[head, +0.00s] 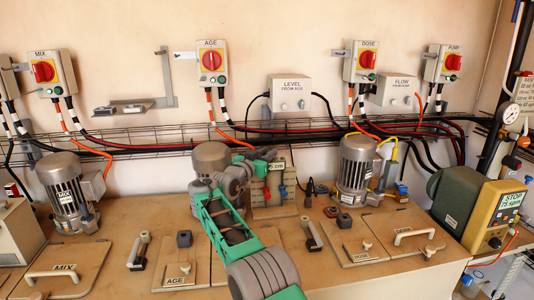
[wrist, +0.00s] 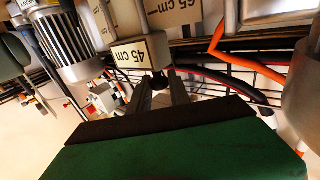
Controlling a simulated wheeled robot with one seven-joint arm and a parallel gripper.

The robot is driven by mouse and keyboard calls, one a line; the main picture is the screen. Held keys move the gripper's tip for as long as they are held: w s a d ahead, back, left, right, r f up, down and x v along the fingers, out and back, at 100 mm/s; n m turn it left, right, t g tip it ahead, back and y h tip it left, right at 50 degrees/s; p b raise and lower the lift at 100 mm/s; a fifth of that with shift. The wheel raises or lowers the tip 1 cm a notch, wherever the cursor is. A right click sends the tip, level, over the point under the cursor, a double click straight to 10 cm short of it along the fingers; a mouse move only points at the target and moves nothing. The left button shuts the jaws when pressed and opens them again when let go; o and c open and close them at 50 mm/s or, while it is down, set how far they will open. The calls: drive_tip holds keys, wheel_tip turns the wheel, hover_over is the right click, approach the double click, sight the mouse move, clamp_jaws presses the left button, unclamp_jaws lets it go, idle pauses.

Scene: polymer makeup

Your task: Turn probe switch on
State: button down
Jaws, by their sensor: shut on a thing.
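The probe unit (head: 258,201) stands at the back of the bench, partly hidden behind my arm. In the wrist view, which is upside down, it shows a 45 cm label (wrist: 130,54) and a 65 cm label (wrist: 185,7). My gripper (wrist: 159,90) is at the 45 cm label, with its two grey fingers closed on a small dark switch knob (wrist: 159,80) beside that label. Its setting cannot be made out. In the head view my gripper (head: 268,156) is small and its fingers are hard to see.
Grey motors stand left (head: 64,186) and right (head: 356,165) of my arm. A wire cable rack (head: 160,138) with red and black cables runs behind. Wall boxes with red rotary switches (head: 211,60) hang above. Lidded hatches (head: 62,270) cover the bench front.

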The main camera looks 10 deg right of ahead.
drive_tip(key=shift+r, duration=0.1)
drive_tip(key=c, duration=1.3)
unclamp_jaws()
drive_tip(key=shift+o, duration=0.2)
drive_tip(key=b+v, duration=0.1)
drive_tip(key=v, duration=0.6)
drive_tip(key=shift+s+a+b, duration=0.25)
drive_tip(key=shift+b, duration=0.15)
